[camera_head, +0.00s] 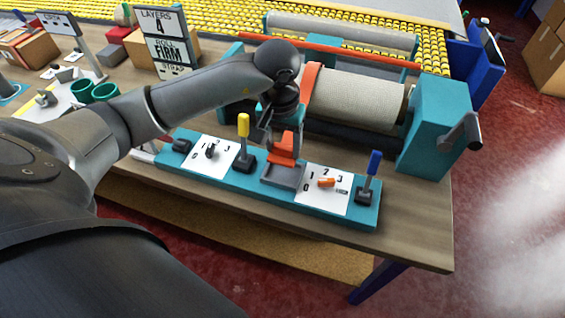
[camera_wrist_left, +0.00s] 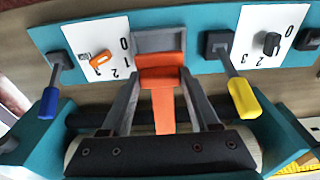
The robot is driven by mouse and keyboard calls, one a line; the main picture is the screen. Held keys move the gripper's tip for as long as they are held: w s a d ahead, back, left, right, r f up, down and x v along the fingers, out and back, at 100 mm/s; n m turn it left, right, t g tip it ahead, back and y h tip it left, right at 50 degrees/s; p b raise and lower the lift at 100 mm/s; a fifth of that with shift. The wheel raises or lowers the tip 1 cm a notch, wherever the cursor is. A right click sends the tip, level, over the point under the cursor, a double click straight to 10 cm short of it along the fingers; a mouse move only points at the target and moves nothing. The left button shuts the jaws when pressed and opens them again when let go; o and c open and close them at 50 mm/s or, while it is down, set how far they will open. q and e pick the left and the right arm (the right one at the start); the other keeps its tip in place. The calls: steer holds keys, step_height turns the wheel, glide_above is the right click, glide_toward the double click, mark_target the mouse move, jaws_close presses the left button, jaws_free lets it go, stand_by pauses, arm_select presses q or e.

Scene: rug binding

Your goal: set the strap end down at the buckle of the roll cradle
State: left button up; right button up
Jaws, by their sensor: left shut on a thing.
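My left gripper (camera_head: 280,132) is shut on the orange strap end (camera_head: 284,152), above the front panel of the teal roll cradle (camera_head: 437,125). The left wrist view shows the strap end (camera_wrist_left: 160,66) between the two fingertips (camera_wrist_left: 160,78), at the near edge of the grey buckle (camera_wrist_left: 160,40). The buckle is a shallow grey tray, also in the head view (camera_head: 284,177). I cannot tell whether the strap end touches it. The orange strap (camera_head: 311,80) passes over the beige roll (camera_head: 360,97). My right gripper is not in view.
A yellow-handled lever (camera_head: 243,126) and a blue-handled lever (camera_head: 375,163) stand on either side of the buckle. A crank (camera_head: 463,132) sits at the right. A lettered sign (camera_head: 168,45) and green cups (camera_head: 95,91) stand left.

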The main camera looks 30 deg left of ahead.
mark_target(283, 155)
arm_select(q)
step_height(283, 155, down, 2)
steer(key=shift+f, duration=0.2)
steer(key=shift+f+b, duration=0.3)
steer(key=shift+f, duration=1.55)
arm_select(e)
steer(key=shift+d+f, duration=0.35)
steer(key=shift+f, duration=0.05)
arm_select(q)
steer(key=shift+f, duration=0.2)
steer(key=o, duration=1.4)
steer(key=shift+o, duration=0.2)
steer(key=shift+r, duration=0.5)
steer(key=r, duration=0.3)
steer(key=s+r+p, duration=0.1)
steer(key=r, duration=0.7)
steer(key=shift+s+d+r, duration=0.15)
steer(key=shift+s+r, duration=0.05)
steer(key=shift+s, duration=0.05)
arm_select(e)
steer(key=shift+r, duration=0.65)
